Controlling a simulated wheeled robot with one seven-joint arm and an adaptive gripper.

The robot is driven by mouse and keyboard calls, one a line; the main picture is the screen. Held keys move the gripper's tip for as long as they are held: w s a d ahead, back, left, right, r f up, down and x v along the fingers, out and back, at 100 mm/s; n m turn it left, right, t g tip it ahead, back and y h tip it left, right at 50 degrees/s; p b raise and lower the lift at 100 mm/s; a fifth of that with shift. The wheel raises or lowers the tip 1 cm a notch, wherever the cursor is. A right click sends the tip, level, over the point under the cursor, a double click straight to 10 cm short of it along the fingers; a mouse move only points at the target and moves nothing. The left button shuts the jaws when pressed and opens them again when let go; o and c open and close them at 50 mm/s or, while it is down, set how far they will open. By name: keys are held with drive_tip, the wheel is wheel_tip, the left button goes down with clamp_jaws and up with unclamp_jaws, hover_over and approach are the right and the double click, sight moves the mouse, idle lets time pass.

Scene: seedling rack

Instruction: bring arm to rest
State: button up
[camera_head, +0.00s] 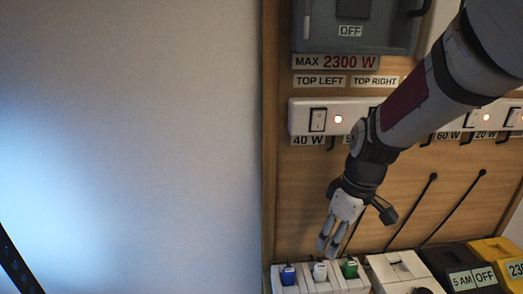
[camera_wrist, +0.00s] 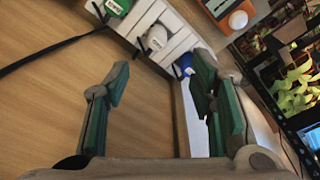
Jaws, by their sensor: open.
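My arm reaches in from the upper right of the head view. My gripper (camera_head: 328,248) points down in front of the wooden board, just above a white strip with coloured plugs. In the wrist view my gripper (camera_wrist: 160,72) is open, its two green-padded fingers wide apart with nothing between them. A green plug (camera_head: 349,268), a white plug (camera_head: 320,271) and a blue plug (camera_head: 288,275) sit in the strip. In the wrist view the blue plug (camera_wrist: 184,65) is close to the right finger; I cannot tell whether they touch.
The wooden board (camera_head: 300,200) carries a grey switch box (camera_head: 350,30) marked OFF and a white switch strip (camera_head: 300,117) with lit red lamps, partly hidden by my arm. Black (camera_head: 465,262) and yellow (camera_head: 497,250) boxes stand lower right. The wall at left is bare.

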drive_tip(key=s+a+r+m+t+h, duration=0.1)
drive_tip(key=s+r+m+t, duration=0.3)
drive_tip(key=s+r+m, duration=0.4)
drive_tip(key=s+r, duration=0.5)
drive_tip(key=s, duration=0.3)
drive_tip(key=shift+s+r+m, duration=0.3)
drive_tip(key=shift+r, duration=0.05)
